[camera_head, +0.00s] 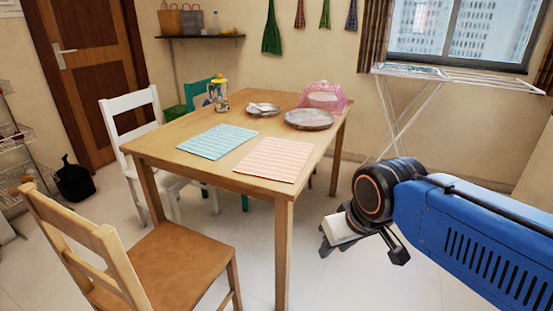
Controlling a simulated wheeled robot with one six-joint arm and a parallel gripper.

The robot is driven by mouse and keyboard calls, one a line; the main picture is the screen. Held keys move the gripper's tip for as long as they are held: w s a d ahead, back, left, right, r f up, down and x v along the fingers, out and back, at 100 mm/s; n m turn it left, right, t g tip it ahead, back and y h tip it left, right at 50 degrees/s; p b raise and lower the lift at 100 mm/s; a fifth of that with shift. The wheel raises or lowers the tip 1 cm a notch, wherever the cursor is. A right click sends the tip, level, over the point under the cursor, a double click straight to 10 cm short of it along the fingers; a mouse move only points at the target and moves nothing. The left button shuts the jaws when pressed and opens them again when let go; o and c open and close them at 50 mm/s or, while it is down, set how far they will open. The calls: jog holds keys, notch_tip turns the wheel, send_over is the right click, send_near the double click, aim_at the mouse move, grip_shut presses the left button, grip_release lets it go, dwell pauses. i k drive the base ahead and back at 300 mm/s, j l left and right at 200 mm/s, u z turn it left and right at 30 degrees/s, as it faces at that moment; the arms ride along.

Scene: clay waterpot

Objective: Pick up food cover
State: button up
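The food cover (337,104) is a pink, see-through mesh dome. It stands at the far right corner of the wooden table (170,139), over a pale round thing that shows through the mesh. My gripper (362,252) hangs in the air at the lower right, in front of the table and well apart from the cover. Its two fingers are spread apart, with nothing seen between them.
A metal plate (309,119), a smaller dish (263,109), a jar (218,95), and blue (207,141) and pink (271,159) placemats lie on the table. A wooden chair (165,265) stands in front. A drying rack (405,105) stands behind right. Floor right of the table is clear.

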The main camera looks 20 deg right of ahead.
aim_at(339, 91)
jog(key=i+l+z, duration=0.35)
jog(key=i, duration=0.2)
jog(key=i+l+z, duration=0.3)
jog(key=i, duration=0.3)
jog(key=i+z, duration=0.35)
jog(key=i, duration=0.3)
